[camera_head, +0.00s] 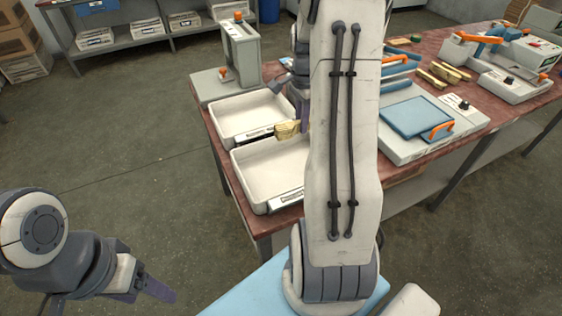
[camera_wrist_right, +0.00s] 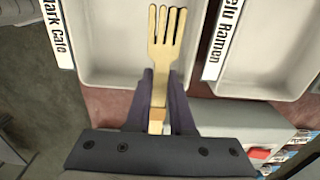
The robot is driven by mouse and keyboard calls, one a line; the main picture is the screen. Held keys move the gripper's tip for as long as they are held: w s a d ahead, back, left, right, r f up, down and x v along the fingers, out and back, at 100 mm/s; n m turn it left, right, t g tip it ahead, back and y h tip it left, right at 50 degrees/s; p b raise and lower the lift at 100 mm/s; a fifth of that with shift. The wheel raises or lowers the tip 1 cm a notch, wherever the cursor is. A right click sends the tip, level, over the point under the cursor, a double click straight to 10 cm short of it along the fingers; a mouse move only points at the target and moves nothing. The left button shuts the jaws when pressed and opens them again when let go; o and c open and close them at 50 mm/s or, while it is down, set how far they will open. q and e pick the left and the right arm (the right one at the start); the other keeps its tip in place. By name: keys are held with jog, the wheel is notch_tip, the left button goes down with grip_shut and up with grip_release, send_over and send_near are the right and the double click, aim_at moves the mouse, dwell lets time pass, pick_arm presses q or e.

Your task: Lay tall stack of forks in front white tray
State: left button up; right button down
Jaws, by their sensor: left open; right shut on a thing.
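My right gripper (camera_head: 302,112) is shut on a stack of pale wooden forks (camera_head: 287,130), which also shows in the right wrist view (camera_wrist_right: 165,42) with tines pointing away from the fingers. The stack's depth is hard to judge. In the head view it appears near the border between the two white trays. The front white tray (camera_head: 262,182) looks empty. In the wrist view the forks appear over the left tray (camera_wrist_right: 105,62), its label at its left side. My left gripper (camera_head: 142,287) is open and empty, low at the left, away from the table.
The back white tray (camera_head: 238,118) adjoins the front one. A grey press-like device (camera_head: 240,52) stands behind them. A blue plate with an orange handle (camera_head: 408,117) and wooden utensils (camera_head: 440,76) lie to the right. My right arm hides the table's middle. Open floor lies left.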

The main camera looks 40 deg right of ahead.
send_over(285, 172)
notch_tip(285, 172, down, 5)
jog(key=shift+f, duration=1.95)
jog(key=shift+f, duration=0.2)
jog(key=c, duration=0.8)
grip_release()
jog(key=shift+r, duration=0.1)
